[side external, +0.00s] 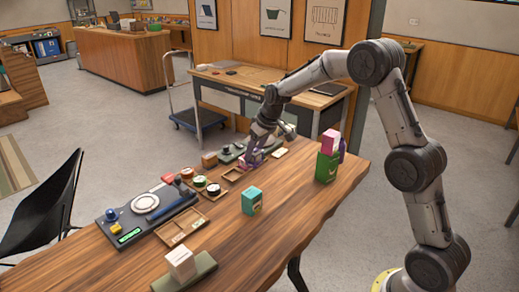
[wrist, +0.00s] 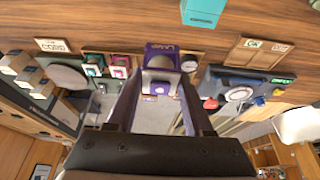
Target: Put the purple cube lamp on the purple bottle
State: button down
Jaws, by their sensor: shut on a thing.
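The purple cube lamp (wrist: 160,55) is between my fingertips in the wrist view, with a pale face or opening below its purple top. My gripper (side external: 255,153) is shut on it, low over the far side of the wooden table; it also shows in the wrist view (wrist: 158,90). In the side view only a little of the lamp (side external: 247,163) shows under the fingers. I cannot tell whether it touches the table. The purple bottle (side external: 342,150) stands at the table's right end, mostly hidden behind a green bottle (side external: 327,168) with a pink cube (side external: 331,141) above it.
A teal box-like thing (side external: 252,201) stands mid-table. A dark panel with a white dial (side external: 145,203), small round pots (side external: 206,184) and a wooden tray (side external: 182,228) lie to the left. A white block (side external: 181,262) stands in front. Bare table lies between the teal thing and the green bottle.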

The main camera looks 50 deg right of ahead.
aim_at(258, 149)
jog(key=shift+s+r, duration=0.15)
jog(key=shift+r, duration=0.25)
notch_tip(258, 149, up, 15)
jog(key=s+d+m+g+h, duration=0.15)
jog(key=s+d+m, duration=0.35)
jog(key=s+d, duration=0.7)
jog(key=s+d+m+h, duration=0.2)
jog(key=s+d+m, duration=0.2)
jog(key=s+d, duration=0.85)
jog(key=w+d+f, duration=0.4)
jog(key=f, duration=0.1)
jog(key=w+d+f, duration=0.4)
jog(key=d+f, duration=0.1)
jog(key=w+d+f, duration=0.4)
jog(key=w+f, duration=0.1)
jog(key=shift+d, duration=0.35)
jog(key=shift+d+f, duration=0.1)
jog(key=shift+f, duration=1.65)
